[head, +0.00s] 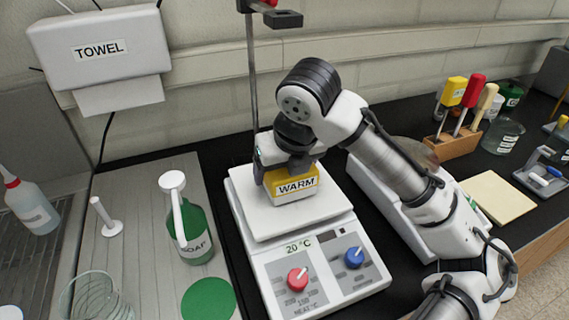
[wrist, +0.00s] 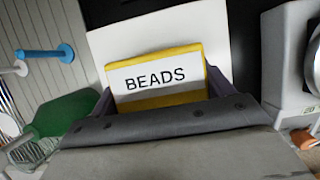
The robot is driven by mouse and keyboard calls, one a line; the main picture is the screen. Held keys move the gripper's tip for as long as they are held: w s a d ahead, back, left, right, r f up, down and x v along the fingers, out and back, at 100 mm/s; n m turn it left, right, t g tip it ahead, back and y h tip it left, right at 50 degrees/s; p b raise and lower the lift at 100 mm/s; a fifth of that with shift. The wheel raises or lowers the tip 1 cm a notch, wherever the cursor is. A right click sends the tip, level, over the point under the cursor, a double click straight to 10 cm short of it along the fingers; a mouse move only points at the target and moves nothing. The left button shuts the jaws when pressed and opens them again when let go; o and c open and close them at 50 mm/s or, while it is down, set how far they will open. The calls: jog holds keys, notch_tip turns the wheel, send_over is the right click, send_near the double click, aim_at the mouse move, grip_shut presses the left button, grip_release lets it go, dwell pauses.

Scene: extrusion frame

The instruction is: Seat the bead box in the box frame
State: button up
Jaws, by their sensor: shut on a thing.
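My gripper (head: 285,172) is shut on a small box (head: 296,186) with a yellow upper part, a pale lower part and a WARM label on its front. In the wrist view the bead box (wrist: 155,78) sits between my gripper's fingers (wrist: 160,92), its white BEADS label edged in yellow. The box is over the white top plate (head: 325,212) of a hotplate, roughly upright. I cannot tell whether its underside touches the plate. I cannot make out a separate box frame; the gripper hides part of the box.
The hotplate's red knob (head: 297,279) and blue knob (head: 354,257) face front. A green soap bottle (head: 190,232) stands to the left. A metal rod (head: 252,80) rises behind. A wooden tool block (head: 455,143) and a glass beaker (head: 503,136) stand at the right.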

jog(key=shift+f, duration=0.1)
jog(key=shift+f, duration=0.15)
jog(key=o, duration=1.1)
